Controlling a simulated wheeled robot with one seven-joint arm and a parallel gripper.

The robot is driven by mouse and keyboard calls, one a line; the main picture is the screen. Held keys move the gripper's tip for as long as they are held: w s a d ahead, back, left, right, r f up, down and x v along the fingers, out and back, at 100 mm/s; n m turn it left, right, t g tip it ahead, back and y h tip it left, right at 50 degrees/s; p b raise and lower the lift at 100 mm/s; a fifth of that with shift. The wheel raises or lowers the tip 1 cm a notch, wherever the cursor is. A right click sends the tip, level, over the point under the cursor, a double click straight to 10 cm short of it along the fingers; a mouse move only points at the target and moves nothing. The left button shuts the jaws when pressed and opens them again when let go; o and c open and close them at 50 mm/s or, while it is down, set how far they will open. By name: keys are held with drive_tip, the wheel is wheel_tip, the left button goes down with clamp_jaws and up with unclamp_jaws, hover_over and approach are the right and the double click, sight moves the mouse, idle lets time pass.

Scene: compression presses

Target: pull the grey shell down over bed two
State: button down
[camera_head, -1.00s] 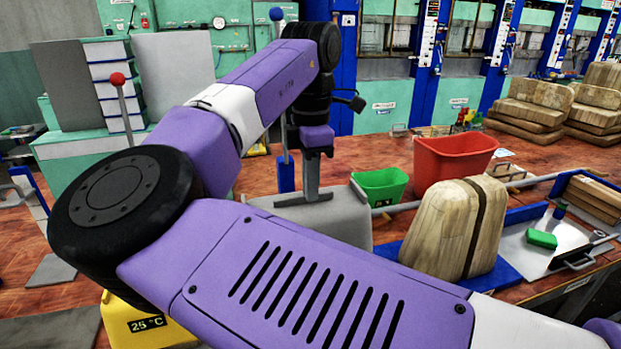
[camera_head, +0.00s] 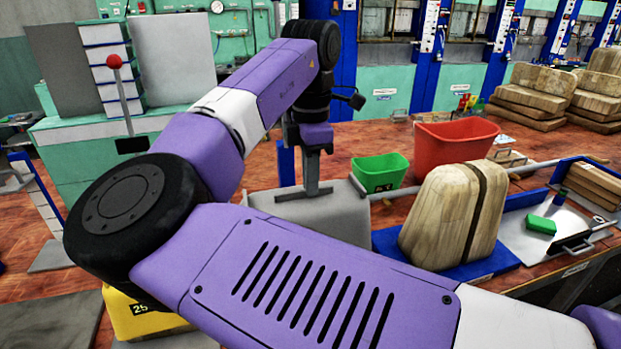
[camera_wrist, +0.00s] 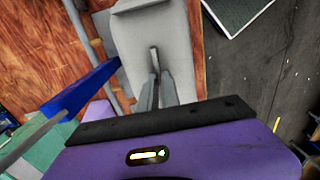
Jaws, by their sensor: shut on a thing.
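The grey shell (camera_head: 335,222) is a smooth block-like cover near the middle of the head view, partly behind my arm. My gripper (camera_head: 312,190) is above it, pointing down, with its fingers at its top. In the wrist view, the shell (camera_wrist: 150,25) stretches away from my gripper (camera_wrist: 155,78), whose fingers are closed on a small upright grip (camera_wrist: 154,58) of the shell. My arm hides the shell's lower front, and I cannot tell which bed lies under it. A wooden form (camera_head: 440,215) split by a dark gap stands on a blue base to the right.
A green bin (camera_head: 380,174) and a red bin (camera_head: 455,145) stand behind the shell. A yellow block (camera_head: 140,315) with a temperature label is at lower left. A red-knobbed lever (camera_head: 114,62) stands at left. A blue post (camera_wrist: 80,88) is close beside the shell.

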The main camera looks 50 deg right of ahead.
drive_tip(key=shift+f, duration=0.45)
drive_tip(key=c, duration=1.5)
unclamp_jaws()
wheel_tip(320, 180, up, 8)
drive_tip(key=shift+f, duration=0.1)
